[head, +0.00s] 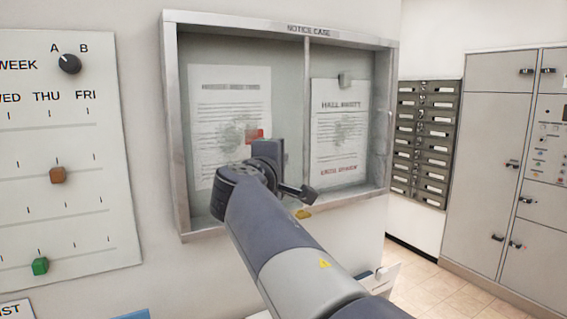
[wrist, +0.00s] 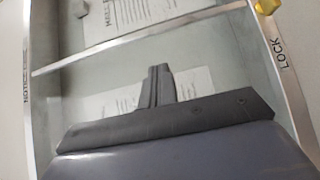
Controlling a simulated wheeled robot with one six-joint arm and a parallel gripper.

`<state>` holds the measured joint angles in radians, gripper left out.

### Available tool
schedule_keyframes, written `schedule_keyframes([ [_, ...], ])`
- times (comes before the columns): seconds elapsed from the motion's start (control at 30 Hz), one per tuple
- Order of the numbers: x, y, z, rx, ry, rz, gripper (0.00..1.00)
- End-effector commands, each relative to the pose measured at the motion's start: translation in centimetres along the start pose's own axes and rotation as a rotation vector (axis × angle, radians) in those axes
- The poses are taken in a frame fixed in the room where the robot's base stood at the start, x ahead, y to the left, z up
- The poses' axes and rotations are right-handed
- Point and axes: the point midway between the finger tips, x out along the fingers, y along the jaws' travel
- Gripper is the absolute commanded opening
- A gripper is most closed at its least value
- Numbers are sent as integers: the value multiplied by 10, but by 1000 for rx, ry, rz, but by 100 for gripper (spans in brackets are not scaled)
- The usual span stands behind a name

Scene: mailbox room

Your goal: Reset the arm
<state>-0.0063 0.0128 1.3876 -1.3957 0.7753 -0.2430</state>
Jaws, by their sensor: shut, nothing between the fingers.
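My arm reaches up to the notice case (head: 172,130) on the wall. My gripper (head: 268,149) is in front of the left half of the case, close to its left notice. The wrist view shows the fingers (wrist: 158,72) together and empty, over the case's pale backing. I cannot tell whether they touch anything. My wrist hides part of the case's lower edge.
A yellow lock piece (head: 303,213) sits at the case's lower frame. A weekly slider board (head: 60,225) is on the left. Mail slots (head: 425,145) and grey cabinets (head: 485,150) stand at the right, with open tiled floor (head: 430,290) before them.

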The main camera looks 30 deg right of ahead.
Motion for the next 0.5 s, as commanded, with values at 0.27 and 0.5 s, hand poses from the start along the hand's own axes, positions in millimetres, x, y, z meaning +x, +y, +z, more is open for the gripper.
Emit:
schedule_keyframes([
  [0.27, -48, -2, -2, 0, 5, 0, 0],
  [0.5, -62, -1, -1, -1, 3, -1, 0],
])
